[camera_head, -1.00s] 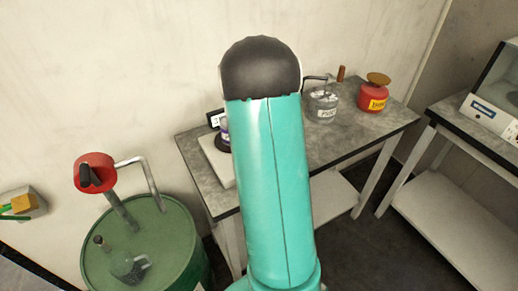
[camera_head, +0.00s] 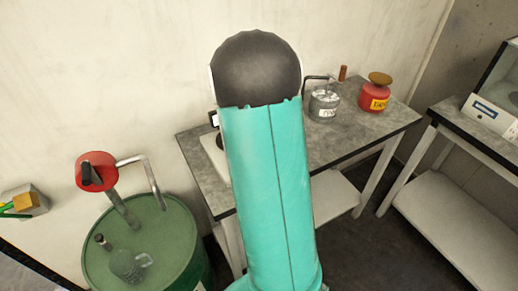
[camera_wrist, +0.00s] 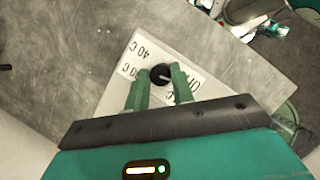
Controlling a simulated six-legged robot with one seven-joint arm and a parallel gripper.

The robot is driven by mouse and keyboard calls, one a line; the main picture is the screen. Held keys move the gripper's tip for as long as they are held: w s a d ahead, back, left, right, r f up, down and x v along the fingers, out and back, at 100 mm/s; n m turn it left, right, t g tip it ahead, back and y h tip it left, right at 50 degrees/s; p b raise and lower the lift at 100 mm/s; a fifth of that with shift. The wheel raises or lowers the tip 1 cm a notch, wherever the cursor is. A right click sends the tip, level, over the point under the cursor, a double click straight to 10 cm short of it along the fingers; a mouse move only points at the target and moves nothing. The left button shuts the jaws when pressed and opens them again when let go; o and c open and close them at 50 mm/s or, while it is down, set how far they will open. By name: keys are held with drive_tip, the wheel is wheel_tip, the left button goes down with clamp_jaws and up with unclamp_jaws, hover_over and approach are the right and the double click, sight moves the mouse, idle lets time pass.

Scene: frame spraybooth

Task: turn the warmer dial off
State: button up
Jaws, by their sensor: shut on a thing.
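The warmer's black dial (camera_wrist: 159,75) sits on a white label panel (camera_wrist: 135,68) in the wrist view. The panel is printed with "40 C", another partly covered temperature mark and "OFF", which lies right of the dial. A small pale mark shows on the dial, but I cannot tell exactly where it points. My gripper's (camera_wrist: 160,76) two green fingers stand either side of the dial and are shut on it. In the head view, my arm hides the gripper and most of the white warmer (camera_head: 213,152) on the grey bench.
The grey bench (camera_head: 350,140) carries a metal can (camera_head: 323,105) and a red can (camera_head: 375,95) at its right. Another bench (camera_head: 465,190) stands right.

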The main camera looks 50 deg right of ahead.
idle(0.5)
drive_tip(key=o, duration=1)
drive_tip(key=v, duration=1.4)
drive_tip(key=shift+s+f, duration=0.1)
